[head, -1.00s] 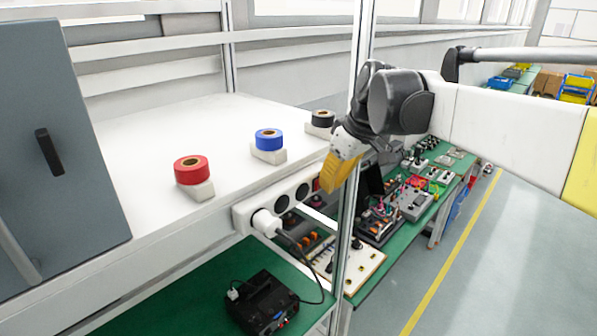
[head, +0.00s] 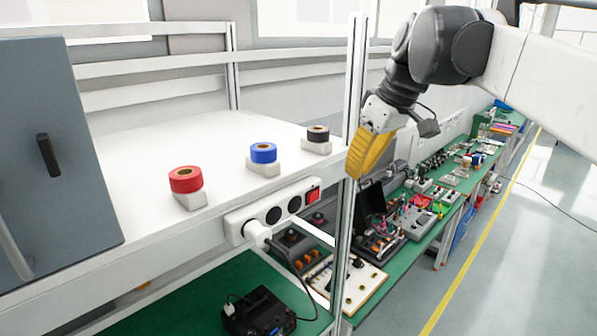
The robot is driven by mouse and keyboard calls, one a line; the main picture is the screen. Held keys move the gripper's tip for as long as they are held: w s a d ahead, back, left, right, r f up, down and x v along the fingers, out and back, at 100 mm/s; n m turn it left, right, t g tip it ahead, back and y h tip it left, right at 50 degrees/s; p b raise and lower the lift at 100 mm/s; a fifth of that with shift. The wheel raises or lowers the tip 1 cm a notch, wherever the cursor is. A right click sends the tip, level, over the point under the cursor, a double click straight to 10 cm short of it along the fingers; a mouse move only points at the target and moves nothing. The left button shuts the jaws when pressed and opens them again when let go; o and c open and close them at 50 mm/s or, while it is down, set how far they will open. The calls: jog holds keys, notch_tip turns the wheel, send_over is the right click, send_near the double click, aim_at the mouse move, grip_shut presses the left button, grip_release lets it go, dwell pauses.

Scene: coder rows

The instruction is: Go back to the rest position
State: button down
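My gripper (head: 357,172) hangs at the end of my arm, right of the shelf's front post, with its yellow fingers pointing down and left. The fingers are seen from the side, so I cannot tell whether they are open or shut. No held object shows.
A metal post (head: 349,220) stands close to my gripper. A power strip (head: 280,208) with a white plug runs along the shelf's front edge. A grey cabinet (head: 60,160) is at left. Green benches with equipment (head: 405,255) lie below.

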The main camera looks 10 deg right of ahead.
jog(key=s+a+f+m+t+b, duration=0.1)
jog(key=s+f+b, duration=0.4)
jog(key=f+b, duration=0.6)
jog(key=s+a+f+m+t+h+b, duration=0.1)
jog(key=s+a+f+m+b, duration=0.2)
jog(key=f+b, duration=0.9)
jog(key=s+a+f+m+t+h+b, duration=0.1)
jog(key=s+f+b, duration=0.7)
jog(key=f, duration=2.5)
jog(key=a+b, duration=0.1)
jog(key=b, duration=0.3)
jog(key=shift+s+a+f+m, duration=0.2)
jog(key=shift+a+f+m, duration=0.05)
jog(key=shift+a+m, duration=0.15)
